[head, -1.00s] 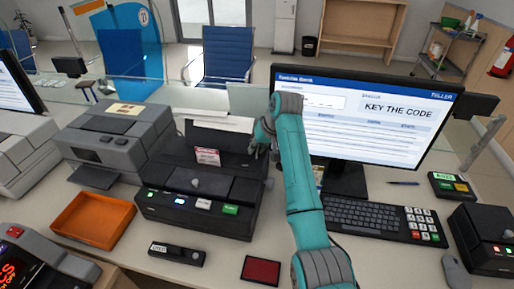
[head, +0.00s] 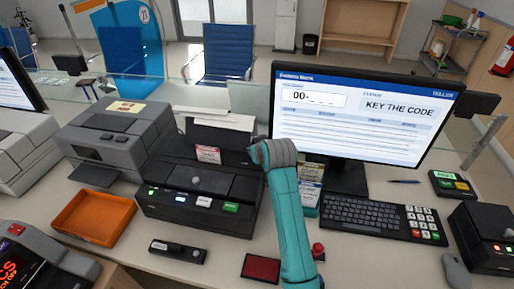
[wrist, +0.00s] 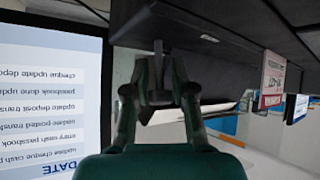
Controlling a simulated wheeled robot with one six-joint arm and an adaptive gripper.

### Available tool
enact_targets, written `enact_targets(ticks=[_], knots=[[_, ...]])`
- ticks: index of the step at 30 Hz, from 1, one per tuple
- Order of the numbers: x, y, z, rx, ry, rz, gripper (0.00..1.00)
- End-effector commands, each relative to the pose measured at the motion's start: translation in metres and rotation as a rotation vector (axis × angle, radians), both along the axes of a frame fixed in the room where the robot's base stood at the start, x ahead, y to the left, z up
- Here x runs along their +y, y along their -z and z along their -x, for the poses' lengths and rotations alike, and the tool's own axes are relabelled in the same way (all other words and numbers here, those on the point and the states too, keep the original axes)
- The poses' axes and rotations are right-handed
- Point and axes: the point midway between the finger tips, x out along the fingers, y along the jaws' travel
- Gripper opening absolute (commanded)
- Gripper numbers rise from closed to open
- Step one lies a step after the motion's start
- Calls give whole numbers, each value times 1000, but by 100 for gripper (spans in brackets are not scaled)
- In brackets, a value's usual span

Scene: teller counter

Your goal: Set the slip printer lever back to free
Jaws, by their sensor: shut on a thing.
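The slip printer (head: 165,205) is the black machine in the middle of the counter, with lit buttons on its front and a white slip at its rear. In the wrist view its dark body (wrist: 235,25) spans the top right. My gripper (wrist: 161,96) is shut on the lever (wrist: 158,62), a narrow dark bar under the edge of this body. The lever's tip is hidden between the fingers, and I cannot read its position. In the head view my wrist covers the printer's right side, hiding gripper and lever.
A monitor (head: 365,112) stands close to the right of my arm, with a leaflet holder (head: 306,195) and keyboard (head: 365,215) below. A red knob (head: 318,248) stands near the front. A grey printer (head: 115,140) and orange tray (head: 92,218) lie to the left.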

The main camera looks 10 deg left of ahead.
Motion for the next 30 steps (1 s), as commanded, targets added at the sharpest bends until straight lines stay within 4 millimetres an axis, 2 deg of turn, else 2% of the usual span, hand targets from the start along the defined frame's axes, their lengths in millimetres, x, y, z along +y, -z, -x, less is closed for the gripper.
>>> enact_targets(ticks=[12,30], knots=[[3,4,11,-250,-4,7,0],[3,5,13,-310,-5,8,0]])
